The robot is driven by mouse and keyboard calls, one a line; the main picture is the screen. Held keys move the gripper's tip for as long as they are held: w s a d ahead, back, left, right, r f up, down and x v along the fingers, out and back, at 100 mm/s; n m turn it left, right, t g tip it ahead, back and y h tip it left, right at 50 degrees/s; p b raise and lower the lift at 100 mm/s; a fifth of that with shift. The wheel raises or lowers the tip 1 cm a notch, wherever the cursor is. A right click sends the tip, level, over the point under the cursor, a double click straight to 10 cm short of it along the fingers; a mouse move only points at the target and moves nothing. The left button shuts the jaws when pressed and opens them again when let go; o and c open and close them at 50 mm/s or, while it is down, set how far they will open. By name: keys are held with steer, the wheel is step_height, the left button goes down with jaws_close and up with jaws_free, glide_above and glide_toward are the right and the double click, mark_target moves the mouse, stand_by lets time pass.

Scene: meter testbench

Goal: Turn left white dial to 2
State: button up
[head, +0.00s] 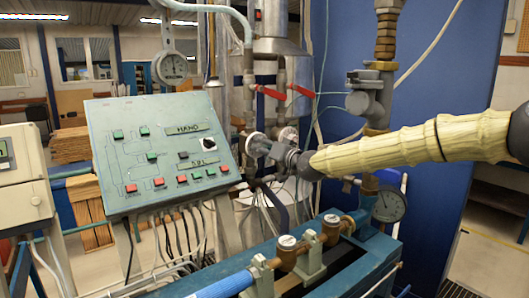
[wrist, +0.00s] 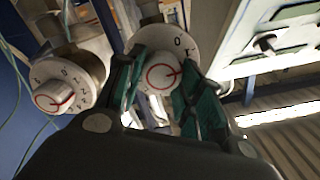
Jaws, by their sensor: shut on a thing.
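The number the pointer meets is not clear. A second white dial (wrist: 55,92) sits apart to the left in the wrist view; it is the right dial (head: 288,136) in the head view.
The sloping control panel (head: 160,150) with coloured buttons stands close left of my gripper. Red valve handles (head: 268,92) are on the pipes above. A pressure gauge (head: 389,205) and a blue pipe bench (head: 215,272) lie below. A blue wall panel (head: 440,80) is behind.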

steer(key=shift+a+f+m+b, duration=0.1)
steer(key=shift+f+m+b, duration=0.1)
steer(key=shift+m+b, duration=0.45)
steer(key=shift+f+m+b, duration=0.2)
steer(key=shift+m, duration=0.75)
steer(key=o, duration=0.8)
steer(key=shift+a, duration=0.1)
steer(key=shift+o, duration=1)
steer(key=shift+r, duration=0.1)
steer(key=shift+d+r, duration=0.1)
steer(key=shift+d, duration=0.15)
steer(key=v, duration=1.2)
steer(key=shift+a, duration=0.1)
